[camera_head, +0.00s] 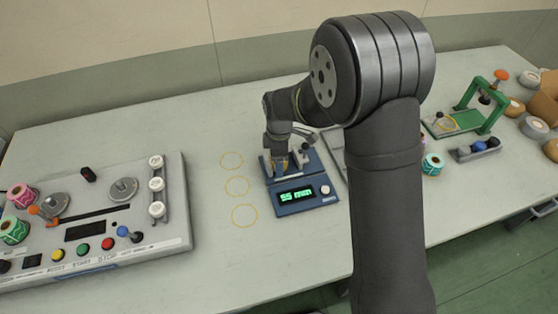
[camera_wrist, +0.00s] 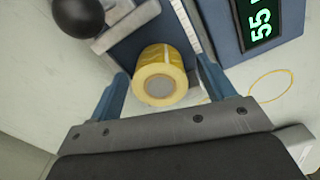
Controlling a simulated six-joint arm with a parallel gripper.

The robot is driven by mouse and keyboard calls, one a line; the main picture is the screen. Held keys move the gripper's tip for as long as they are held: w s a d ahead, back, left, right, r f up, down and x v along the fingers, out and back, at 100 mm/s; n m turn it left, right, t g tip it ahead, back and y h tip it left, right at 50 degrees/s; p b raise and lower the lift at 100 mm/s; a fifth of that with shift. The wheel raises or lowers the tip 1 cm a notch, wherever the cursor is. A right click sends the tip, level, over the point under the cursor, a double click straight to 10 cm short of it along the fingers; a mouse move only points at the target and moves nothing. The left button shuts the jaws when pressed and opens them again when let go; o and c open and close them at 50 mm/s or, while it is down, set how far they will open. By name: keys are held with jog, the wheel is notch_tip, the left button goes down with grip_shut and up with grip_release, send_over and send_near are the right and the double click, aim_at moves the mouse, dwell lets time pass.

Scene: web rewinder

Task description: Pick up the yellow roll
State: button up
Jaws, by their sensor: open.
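The yellow roll (camera_wrist: 160,72) sits on the blue measuring device (camera_wrist: 218,28), with its pale round end facing the wrist camera. My gripper (camera_wrist: 161,67) is open, with one blue finger on each side of the roll. A narrow gap shows on both sides, and I see no clear contact. In the head view, my gripper (camera_head: 277,163) is low over the back of the measuring device (camera_head: 308,203), whose green display reads 55 mm. The roll is mostly hidden there by the gripper.
Several yellow circles (camera_head: 237,186) mark the table left of the device. A grey control panel (camera_head: 110,225) stands at the left. A green-framed fixture (camera_head: 486,115) and a teal roll (camera_head: 432,164) are at the right.

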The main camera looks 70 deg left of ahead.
jog(key=c, duration=1.2)
